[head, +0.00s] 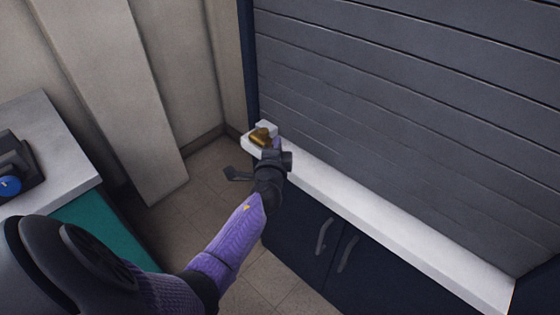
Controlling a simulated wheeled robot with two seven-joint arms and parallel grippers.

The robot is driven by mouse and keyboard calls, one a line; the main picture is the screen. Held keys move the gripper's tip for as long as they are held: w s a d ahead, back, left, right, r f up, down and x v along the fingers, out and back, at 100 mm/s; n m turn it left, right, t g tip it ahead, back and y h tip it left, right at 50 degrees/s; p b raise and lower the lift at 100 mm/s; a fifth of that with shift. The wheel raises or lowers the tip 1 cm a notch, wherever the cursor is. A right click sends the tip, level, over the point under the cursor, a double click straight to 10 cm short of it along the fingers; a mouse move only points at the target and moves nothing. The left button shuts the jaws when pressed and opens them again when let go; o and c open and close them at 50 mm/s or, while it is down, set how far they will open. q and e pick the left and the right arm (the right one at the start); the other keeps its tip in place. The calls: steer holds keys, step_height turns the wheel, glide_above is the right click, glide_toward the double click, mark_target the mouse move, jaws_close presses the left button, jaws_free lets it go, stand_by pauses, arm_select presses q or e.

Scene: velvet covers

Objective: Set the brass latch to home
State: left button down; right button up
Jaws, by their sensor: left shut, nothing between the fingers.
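A small brass latch (260,136) sits at the far left end of the white ledge (400,235). My left arm, in a purple sleeve, reaches up to it from the lower left. My left gripper (268,152) is at the latch, just in front of it and partly over it. Its fingers are shut with nothing between them. Whether they touch the latch I cannot tell. The lower side of the latch is hidden behind the gripper. My right gripper is not in view.
A grey slatted shutter (420,110) rises behind the ledge. Dark blue cupboard doors with handles (325,236) are below it. A white-topped counter (45,150) with a dark device and blue knob (10,185) stands at left. Tiled floor (190,195) lies between.

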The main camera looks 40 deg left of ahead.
arm_select(q)
steer(key=p+v, duration=0.1)
steer(key=v, duration=0.9)
steer(key=shift+p, duration=0.4)
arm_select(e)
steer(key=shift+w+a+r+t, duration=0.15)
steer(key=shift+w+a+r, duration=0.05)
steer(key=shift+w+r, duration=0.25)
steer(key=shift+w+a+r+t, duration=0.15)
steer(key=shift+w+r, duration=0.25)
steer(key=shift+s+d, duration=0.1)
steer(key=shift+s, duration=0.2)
